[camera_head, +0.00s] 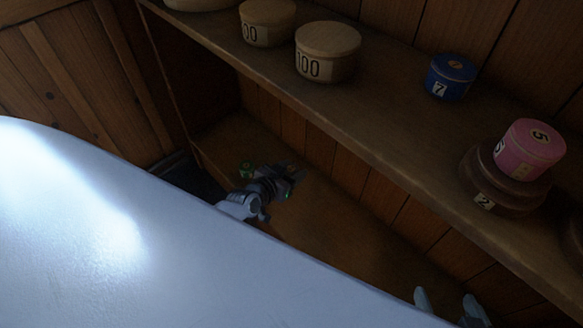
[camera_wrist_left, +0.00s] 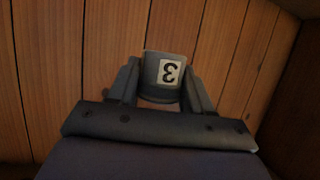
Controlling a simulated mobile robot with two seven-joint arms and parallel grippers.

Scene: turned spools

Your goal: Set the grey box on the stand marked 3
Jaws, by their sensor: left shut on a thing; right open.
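My left gripper (camera_head: 292,174) reaches in over the lower shelf. In the left wrist view it is shut on a grey box (camera_wrist_left: 152,68) with a white label reading 3, which appears upside down. The box sits between the two fingers; in the head view it is too dark to make out clearly. My right gripper (camera_head: 448,304) is at the bottom edge, fingers apart and empty. No stand marked 3 can be made out. A brown round stand marked 2 (camera_head: 484,201) on the upper shelf carries a pink box marked 5 (camera_head: 531,150).
The upper shelf (camera_head: 400,140) also holds a blue box marked 7 (camera_head: 450,78) and a pale wooden round box marked 100 (camera_head: 328,52), with another (camera_head: 267,24) beside it.

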